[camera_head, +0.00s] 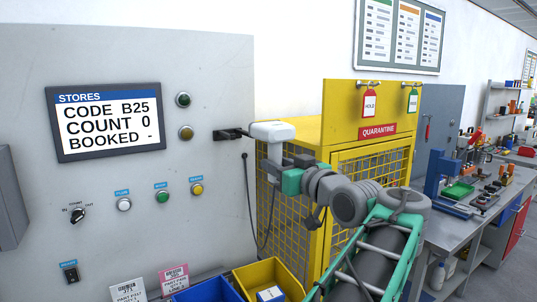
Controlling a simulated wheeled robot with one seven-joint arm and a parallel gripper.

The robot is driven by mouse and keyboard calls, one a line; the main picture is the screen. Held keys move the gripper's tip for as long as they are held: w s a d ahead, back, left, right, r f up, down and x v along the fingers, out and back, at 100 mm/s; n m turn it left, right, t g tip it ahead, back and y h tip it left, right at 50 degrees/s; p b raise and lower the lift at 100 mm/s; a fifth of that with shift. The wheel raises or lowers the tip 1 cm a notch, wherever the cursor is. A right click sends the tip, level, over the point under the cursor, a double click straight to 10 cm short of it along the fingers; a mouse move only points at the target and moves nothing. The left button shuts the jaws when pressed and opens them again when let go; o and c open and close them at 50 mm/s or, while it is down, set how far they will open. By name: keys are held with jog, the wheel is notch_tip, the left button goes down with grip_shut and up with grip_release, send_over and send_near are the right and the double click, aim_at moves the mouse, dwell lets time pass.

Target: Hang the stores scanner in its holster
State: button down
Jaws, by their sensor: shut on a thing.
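My gripper (245,133), with a white rounded body, reaches left to the right part of the grey panel. It is shut on a small dark thing, which I take to be the stores scanner (231,134). This dark shape lies against or just in front of the panel, right of the amber lamp. At this size I cannot tell scanner, fingertips and any holster apart, nor whether the scanner is seated. A thin dark cable (247,190) hangs in a loop below it.
The grey panel (220,80) carries a stores screen (105,121), lamps, buttons and a selector knob (78,214). A yellow quarantine cage (340,105) stands close behind my arm. Blue (208,290) and yellow (250,275) bins sit below. A cluttered workbench (475,205) is at right.

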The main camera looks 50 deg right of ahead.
jog(key=p+x, duration=0.8)
jog(key=x, duration=1.3)
jog(key=shift+w+f, duration=0.25)
jog(key=shift+f, duration=0.05)
jog(key=shift+s+f+b, duration=0.15)
jog(key=shift+f+b, duration=0.05)
jog(key=shift+b, duration=0.15)
jog(key=shift+a+r+b, duration=0.1)
jog(key=shift+r+b, duration=0.1)
jog(key=shift+b, duration=0.15)
jog(key=shift+f+b, duration=0.55)
jog(key=shift+b, duration=0.25)
jog(key=c, duration=1)
grip_release()
jog(key=shift+o, duration=0.2)
